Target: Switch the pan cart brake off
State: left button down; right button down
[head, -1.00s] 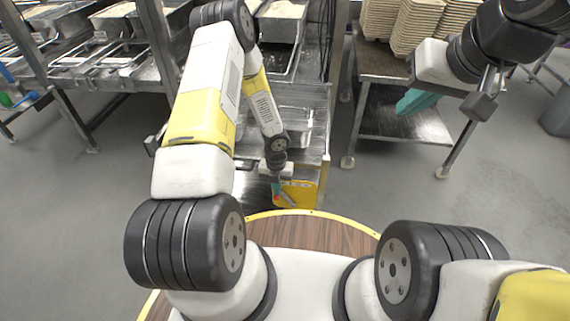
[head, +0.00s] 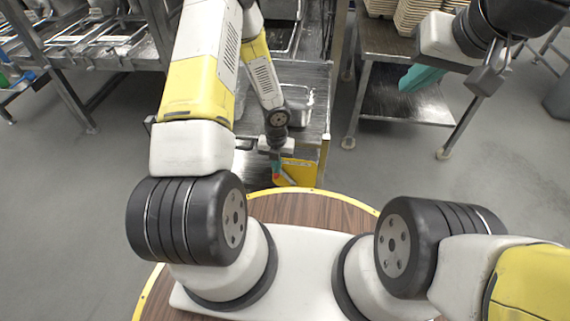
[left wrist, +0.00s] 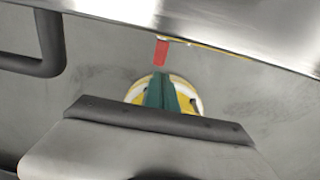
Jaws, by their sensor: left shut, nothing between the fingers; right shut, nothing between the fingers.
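The pan cart (head: 300,125) is a metal cart in front of my base, with a yellow panel (head: 303,172) low on its near side. A small red tab (left wrist: 161,52), which looks like the brake lever, hangs below the cart's metal edge in the left wrist view. My left gripper (head: 276,168) is at the yellow panel, with its teal fingers shut and empty. In the left wrist view the fingertips (left wrist: 161,78) point at the red tab, with a small gap in the picture. My right gripper (head: 422,79) is shut and empty, raised at the right.
A metal side table (head: 395,100) with stacked beige containers (head: 412,14) stands right of the cart. A metal rack with pans (head: 105,50) stands at the left. Grey floor (head: 400,180) is free at the right and the left.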

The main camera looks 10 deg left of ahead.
pick_arm(q)
jog(key=s+d+r, duration=0.1)
jog(key=s+d, duration=0.2)
jog(key=s, duration=1)
jog(key=shift+d+r, duration=0.15)
jog(key=shift+r, duration=0.05)
dwell(0.3)
jog(key=w+a+r+n+t, duration=0.15)
jog(key=w+r+n, duration=0.35)
jog(key=r+n, duration=0.55)
jog(key=w+a+r+n+t, duration=0.15)
jog(key=w+r+n, duration=0.25)
jog(key=r+n, duration=0.7)
jog(key=s+a+r+n+t+h, duration=0.1)
jog(key=s+r+n, duration=0.5)
jog(key=r, duration=0.6)
jog(key=s+a+r+n+t+h, duration=0.1)
jog(key=s+r+n+t, duration=0.1)
jog(key=s+r+n, duration=0.5)
notch_tip(320, 180, up, 6)
jog(key=shift+s+f+n, duration=0.1)
jog(key=shift+s+n, duration=0.05)
jog(key=shift+n, duration=0.3)
